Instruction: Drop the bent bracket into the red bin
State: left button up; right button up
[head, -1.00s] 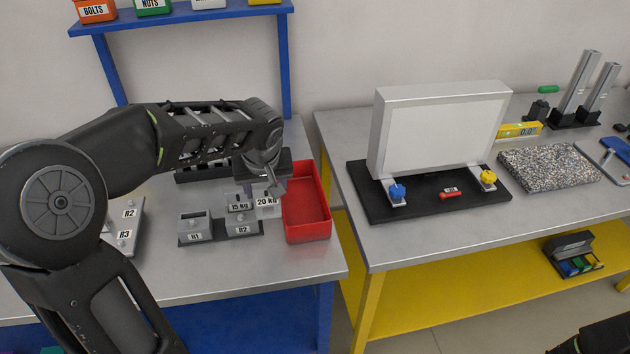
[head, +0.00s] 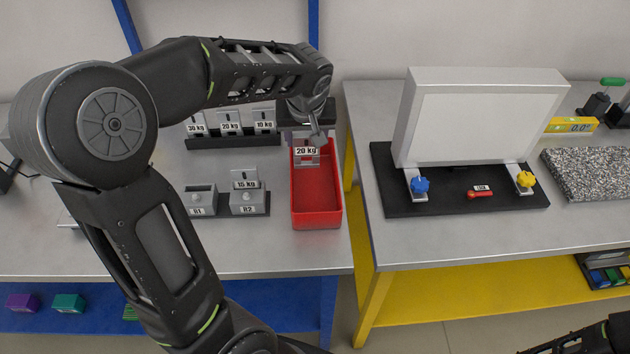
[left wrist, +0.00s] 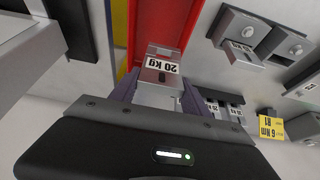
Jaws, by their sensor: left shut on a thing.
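My left gripper (head: 313,136) is shut on a silver metal bracket (head: 306,157) with a "20 kg" label. The left wrist view shows the bracket (left wrist: 160,68) between the two fingers (left wrist: 158,93), its label upside down. The red bin (head: 317,217) is an open tray on the grey bench, and its visible floor looks empty. The bracket shows over the far end of the bin; its exact height above the floor is hard to tell. The bin (left wrist: 150,25) also lies beyond the bracket in the left wrist view. My right gripper is not in view.
Left of the bin, a "15 kg" bracket (head: 245,178) stands in block R2 (head: 248,203), beside block R1 (head: 200,203). A dark rack (head: 232,142) behind holds "30 kg", "20 kg" and "10 kg" pieces. A second bench (head: 390,237) with a white panel (head: 480,125) stands to the right.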

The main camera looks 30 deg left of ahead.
aim_at(306, 154)
pick_arm(q)
jog(key=shift+f+b, duration=1.75)
jog(key=shift+f, duration=1.15)
jog(key=o, duration=1.6)
jog(key=shift+s+r, duration=0.1)
jog(key=b+v, duration=0.1)
jog(key=v, duration=0.6)
jog(key=shift+s+d+r, duration=0.1)
jog(key=shift+d+r, duration=0.05)
jog(key=shift+r, duration=0.1)
jog(key=shift+r, duration=0.1)
